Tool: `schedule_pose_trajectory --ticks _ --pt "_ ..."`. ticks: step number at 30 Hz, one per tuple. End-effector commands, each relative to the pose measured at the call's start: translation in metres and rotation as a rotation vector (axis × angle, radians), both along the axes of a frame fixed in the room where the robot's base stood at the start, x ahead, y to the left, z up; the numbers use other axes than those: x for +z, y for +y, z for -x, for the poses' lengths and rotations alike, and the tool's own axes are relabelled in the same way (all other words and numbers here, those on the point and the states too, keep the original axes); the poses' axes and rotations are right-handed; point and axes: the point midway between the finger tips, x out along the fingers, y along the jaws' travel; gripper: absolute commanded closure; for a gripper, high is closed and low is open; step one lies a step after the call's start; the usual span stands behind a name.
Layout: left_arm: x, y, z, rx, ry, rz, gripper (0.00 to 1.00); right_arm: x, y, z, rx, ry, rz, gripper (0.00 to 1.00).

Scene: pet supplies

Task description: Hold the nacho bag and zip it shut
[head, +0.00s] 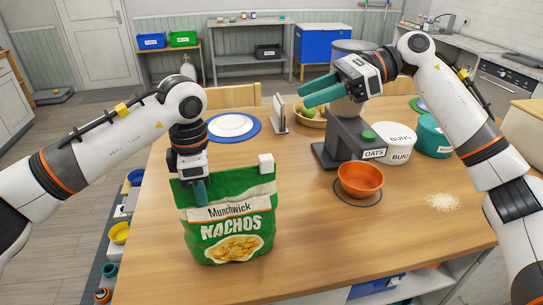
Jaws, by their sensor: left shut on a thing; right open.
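The green nacho bag (233,232) stands upright on the wooden table, its printed front facing me. A white block-shaped slider (266,163) sits at the top right corner of the bag. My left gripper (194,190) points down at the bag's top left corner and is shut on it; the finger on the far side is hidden. My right gripper (318,91) is raised behind and right of the bag, its teal fingers open and empty, pointing left.
Right of the bag are an orange bowl (360,179), a dark oats dispenser (347,143), a white buns container (395,150) and spilled grains (442,202). Behind it are a plate on a blue mat (232,126) and a napkin holder (279,115). The table front right is clear.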

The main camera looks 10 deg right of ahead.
Motion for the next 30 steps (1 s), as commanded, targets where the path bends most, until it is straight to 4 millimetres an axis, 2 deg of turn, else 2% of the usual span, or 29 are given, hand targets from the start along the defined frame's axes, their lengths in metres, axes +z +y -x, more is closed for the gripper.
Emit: schedule_pose_trajectory --ticks 1,3,9,14,24,30 --pt "-0.007 0.000 0.002 -0.001 0.012 -0.006 1.00 -0.006 0.006 0.008 0.044 -0.016 0.105 0.56" --pt "-0.007 0.000 0.002 -0.001 0.012 -0.006 1.00 -0.016 0.008 0.015 0.088 -0.024 0.225 0.56" --pt "-0.007 0.001 0.002 -0.001 0.012 -0.006 1.00 -0.030 0.007 0.025 0.142 -0.030 0.402 0.56" --pt "-0.007 0.001 0.002 -0.001 0.012 -0.006 1.00 -0.044 0.018 0.027 0.150 -0.027 0.418 0.56" --pt "-0.007 0.001 0.002 -0.001 0.012 -0.006 1.00 -0.090 0.065 0.029 0.149 -0.028 0.412 0.56" --pt "-0.007 0.001 0.002 -0.001 0.012 -0.007 1.00 -0.108 0.084 0.029 0.146 -0.028 0.411 0.56"
